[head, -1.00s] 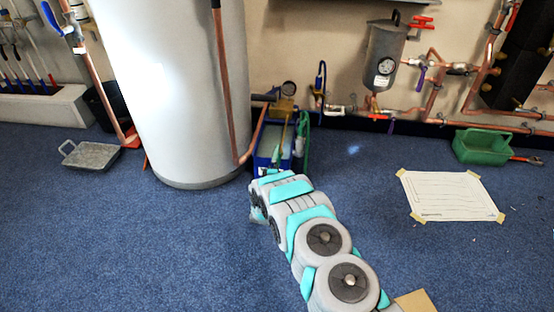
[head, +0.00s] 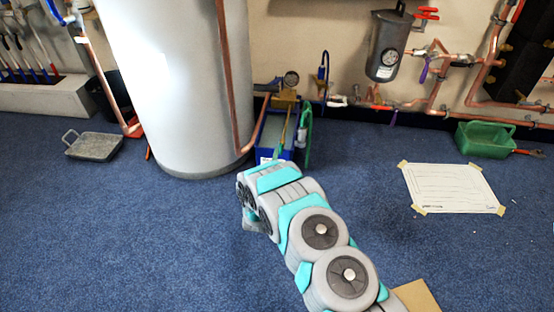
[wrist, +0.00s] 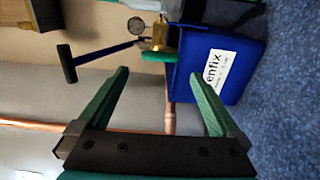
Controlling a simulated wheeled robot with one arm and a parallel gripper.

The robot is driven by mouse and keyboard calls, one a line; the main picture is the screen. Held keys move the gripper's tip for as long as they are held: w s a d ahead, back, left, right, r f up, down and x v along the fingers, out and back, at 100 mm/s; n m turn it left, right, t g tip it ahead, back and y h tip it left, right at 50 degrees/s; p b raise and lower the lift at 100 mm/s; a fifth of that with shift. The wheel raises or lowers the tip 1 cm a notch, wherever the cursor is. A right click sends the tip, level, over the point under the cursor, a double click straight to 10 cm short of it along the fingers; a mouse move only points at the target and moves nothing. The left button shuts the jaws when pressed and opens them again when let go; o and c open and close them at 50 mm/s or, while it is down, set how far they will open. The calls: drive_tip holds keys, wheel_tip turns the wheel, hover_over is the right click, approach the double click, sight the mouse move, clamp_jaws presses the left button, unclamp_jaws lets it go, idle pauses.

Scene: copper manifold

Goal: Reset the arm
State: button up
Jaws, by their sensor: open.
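My gripper (wrist: 158,88) shows in the wrist view with its two green fingers spread apart and nothing between them. Beyond the fingers are a blue box (wrist: 205,85) with a white label, a brass fitting with a round gauge (wrist: 136,26), and a copper pipe (wrist: 169,118). In the head view my arm reaches forward from the bottom over the blue carpet. The gripper itself is hidden there behind the arm's end. The blue box (head: 265,155) stands on the floor beyond the arm, beside the white tank.
A large white tank (head: 185,90) stands left of the blue box. A grey tray (head: 92,147) lies at left. A green caddy (head: 486,139) and a taped paper sheet (head: 452,188) lie at right. Copper pipes (head: 440,85) run along the wall. Carpet is free at left.

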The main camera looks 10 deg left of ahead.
idle(0.4)
drive_tip(key=s+d+r+m+g+y+p, duration=0.1)
drive_tip(key=d+r+m+g+p, duration=0.2)
drive_tip(key=r, duration=0.5)
drive_tip(key=s+d+r+m+g+y, duration=0.15)
drive_tip(key=r+m+g, duration=0.25)
drive_tip(key=r, duration=0.4)
drive_tip(key=s+d+r+m+g+p, duration=0.2)
drive_tip(key=s+d+r+g, duration=0.15)
drive_tip(key=s+r, duration=0.4)
drive_tip(key=s+d+r+m+g+p, duration=0.1)
drive_tip(key=s+d+r+m+g, duration=0.2)
drive_tip(key=s, duration=1.2)
drive_tip(key=s+d+r+m+g+h+p, duration=0.1)
drive_tip(key=s+d+r+m+g, duration=0.2)
drive_tip(key=s+d+r, duration=0.4)
drive_tip(key=s+d+r+m+g+h+p, duration=0.1)
drive_tip(key=s+d+r, duration=0.4)
drive_tip(key=s, duration=2)
drive_tip(key=shift+d+m+g+p, duration=0.35)
drive_tip(key=shift+d+m+g, duration=0.55)
drive_tip(key=shift+d+g, duration=0.2)
